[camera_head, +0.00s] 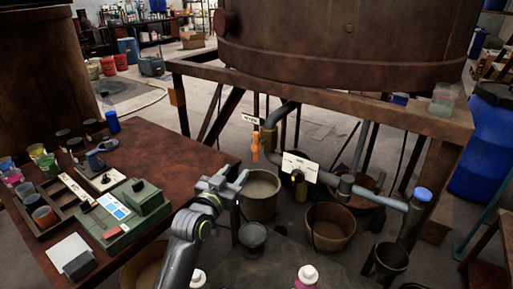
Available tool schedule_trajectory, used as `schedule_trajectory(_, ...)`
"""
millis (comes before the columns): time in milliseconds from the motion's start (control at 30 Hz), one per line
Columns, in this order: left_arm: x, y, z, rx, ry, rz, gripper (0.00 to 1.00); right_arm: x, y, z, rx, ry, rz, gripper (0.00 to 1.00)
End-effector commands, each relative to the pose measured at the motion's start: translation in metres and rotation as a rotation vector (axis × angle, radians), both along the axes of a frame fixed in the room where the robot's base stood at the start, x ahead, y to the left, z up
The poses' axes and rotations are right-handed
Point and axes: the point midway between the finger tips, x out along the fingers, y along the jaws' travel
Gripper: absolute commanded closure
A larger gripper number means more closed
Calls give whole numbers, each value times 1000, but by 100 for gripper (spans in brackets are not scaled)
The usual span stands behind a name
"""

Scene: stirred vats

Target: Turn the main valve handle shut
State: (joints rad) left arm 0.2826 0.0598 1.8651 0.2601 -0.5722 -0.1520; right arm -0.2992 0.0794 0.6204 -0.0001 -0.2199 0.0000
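An orange valve handle (255,147) hangs down on the grey pipe under the big vat, below a small white tag (250,118) that I cannot read surely. A second, yellowish handle (300,191) sits lower on the pipe, below a larger white label (299,166). I cannot tell from the labels which one is the main valve. My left gripper (225,182) is in front of and below the orange handle, a little to its left, apart from it. Its finger gap is not clear. My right gripper is not in view.
A brown table (165,155) with a green device (125,215) and cups stands at the left. Buckets (261,195) stand under the pipe. A rusty frame (330,90) carries the vat (340,40). A blue-capped pipe end (423,194) juts out at the right.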

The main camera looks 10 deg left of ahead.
Motion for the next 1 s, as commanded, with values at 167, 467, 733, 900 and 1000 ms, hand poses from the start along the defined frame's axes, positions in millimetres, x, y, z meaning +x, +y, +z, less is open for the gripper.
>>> schedule_trajectory(167,30,-6,1,0,2,-1,60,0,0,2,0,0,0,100)
schedule_trajectory(467,76,-15,0,2,3,0,60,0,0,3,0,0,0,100)
schedule_trajectory(733,114,-22,0,1,2,0,60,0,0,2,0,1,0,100)
schedule_trajectory(900,133,-26,-1,1,3,0,60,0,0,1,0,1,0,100)
schedule_trajectory(1000,142,-28,-1,0,3,0,60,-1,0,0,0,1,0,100)
